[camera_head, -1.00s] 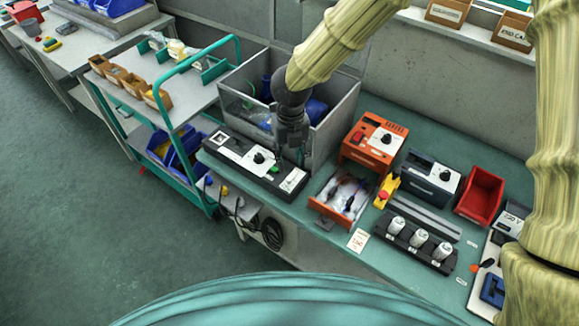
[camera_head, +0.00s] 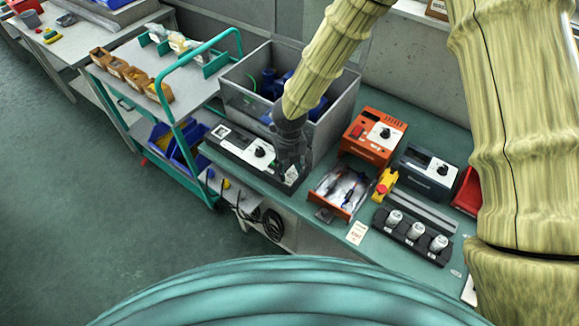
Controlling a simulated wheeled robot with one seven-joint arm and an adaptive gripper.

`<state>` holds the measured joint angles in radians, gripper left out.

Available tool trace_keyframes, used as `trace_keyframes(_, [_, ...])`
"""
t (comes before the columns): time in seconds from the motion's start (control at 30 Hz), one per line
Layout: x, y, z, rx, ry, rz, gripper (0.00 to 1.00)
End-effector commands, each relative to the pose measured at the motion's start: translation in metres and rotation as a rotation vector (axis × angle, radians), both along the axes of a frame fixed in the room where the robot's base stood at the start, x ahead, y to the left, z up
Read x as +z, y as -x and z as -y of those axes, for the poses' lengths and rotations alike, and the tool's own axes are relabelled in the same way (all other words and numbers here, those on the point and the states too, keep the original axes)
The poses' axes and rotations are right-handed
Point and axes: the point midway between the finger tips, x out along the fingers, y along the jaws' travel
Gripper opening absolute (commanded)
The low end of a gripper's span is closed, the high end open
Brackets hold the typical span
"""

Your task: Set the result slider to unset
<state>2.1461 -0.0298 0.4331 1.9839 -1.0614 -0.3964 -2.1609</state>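A long dark control box (camera_head: 226,150) with white plates and a round black knob (camera_head: 260,152) sits at the left front edge of the teal bench. My gripper (camera_head: 290,168) is over the right part of this box, close above or touching it. Its dark fingers cover the area right of the knob, where a small green part showed earlier. I cannot make out the result slider or its setting. A white plate (camera_head: 292,175) shows beside the fingers. The fingers are too small and dark to tell open from shut.
A grey bin (camera_head: 240,95) with blue items stands behind the box. An open drawer (camera_head: 340,192), an orange unit (camera_head: 372,138), a dark grey unit (camera_head: 427,172) and a yellow part with a red button (camera_head: 385,184) are to the right. A teal cart (camera_head: 186,105) stands left.

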Motion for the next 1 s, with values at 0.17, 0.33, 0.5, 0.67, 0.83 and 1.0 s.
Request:
trace_keyframes(0.17, [-0.0039,0.0,0.0004,0.0,0.001,0.0,0.38])
trace_keyframes(0.33, [-0.004,0.0001,0.0004,0.0,0.001,0.0,0.38])
trace_keyframes(0.5, [-0.0039,0.0002,0.0004,0.0,0.001,0.0,0.11])
trace_keyframes(0.67, [-0.0039,0.0003,0.0005,0.0,0.001,-0.001,0.0])
trace_keyframes(0.83, [-0.003,-0.0005,0.0018,-0.001,0.001,-0.001,0.0])
trace_keyframes(1.0, [-0.0018,-0.0053,0.0098,-0.001,0.002,-0.003,0.0])
